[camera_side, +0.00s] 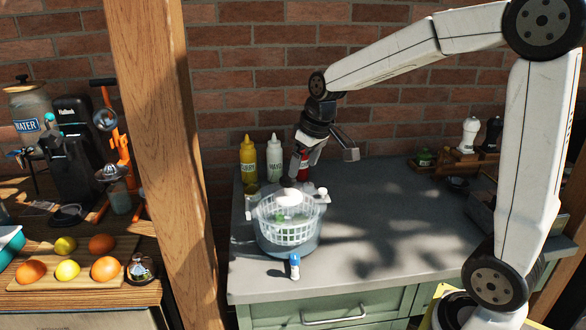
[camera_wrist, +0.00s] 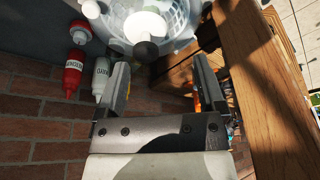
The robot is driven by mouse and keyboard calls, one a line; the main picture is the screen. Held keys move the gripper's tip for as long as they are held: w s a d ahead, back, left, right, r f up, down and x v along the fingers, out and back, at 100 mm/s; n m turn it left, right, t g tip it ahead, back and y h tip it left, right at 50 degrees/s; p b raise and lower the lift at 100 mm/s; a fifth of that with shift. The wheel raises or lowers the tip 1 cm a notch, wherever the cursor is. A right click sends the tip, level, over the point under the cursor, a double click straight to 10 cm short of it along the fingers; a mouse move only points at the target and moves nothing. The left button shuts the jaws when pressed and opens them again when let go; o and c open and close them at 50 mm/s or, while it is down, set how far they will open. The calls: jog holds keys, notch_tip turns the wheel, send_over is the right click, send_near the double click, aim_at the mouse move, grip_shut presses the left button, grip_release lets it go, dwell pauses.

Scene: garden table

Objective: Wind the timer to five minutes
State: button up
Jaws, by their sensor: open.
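I cannot pick out a timer for certain. A small shiny dome-shaped thing (camera_side: 140,268) at the right end of the fruit board in the side view could be it, but no dial or marks are readable.
The salad spinner (camera_side: 290,232) with a white basket stands below my gripper. Yellow (camera_side: 248,160) and white (camera_side: 274,158) bottles stand behind it. A small blue-and-white thing (camera_side: 294,266) stands in front. The wooden post (camera_side: 165,150) separates the two worktops. The counter's right middle is clear.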

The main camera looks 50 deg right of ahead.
jog(key=w+d, duration=0.7)
jog(key=d, duration=0.3)
jog(key=t, duration=0.1)
send_over(309, 184)
jog(key=s, duration=0.3)
notch_tip(309, 184, down, 14)
jog(key=shift+s+f, duration=0.1)
jog(key=shift+f, duration=0.15)
jog(key=shift+x, duration=3.85)
jog(key=shift+c, duration=0.2)
grip_shut()
jog(key=shift+r, duration=0.1)
